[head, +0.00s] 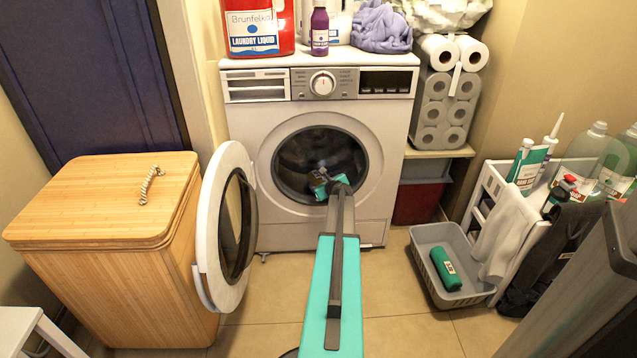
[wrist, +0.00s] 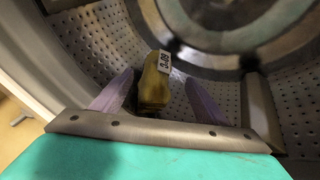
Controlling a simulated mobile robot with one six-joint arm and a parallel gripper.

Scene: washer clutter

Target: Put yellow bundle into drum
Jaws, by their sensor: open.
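The washer's drum (head: 318,160) is open at the front, and its perforated metal wall (wrist: 90,40) fills much of the wrist view. My gripper (wrist: 159,82) reaches into the drum opening, and its teal wrist part also shows in the head view (head: 330,187). Its two purple fingers stand apart. The yellow bundle (wrist: 154,92), with a white label, is inside the drum, between and just beyond the open fingers. Gaps show on both sides of it. Its lower end is close to the gripper's metal edge; I cannot tell if they touch. In the head view the bundle is hidden.
The round washer door (head: 228,225) is swung open to the left, beside a bamboo hamper (head: 110,215). A grey basket (head: 430,238) holds a green bundle (head: 445,268) on the floor at right. A white cart (head: 490,192) with bottles stands beyond it.

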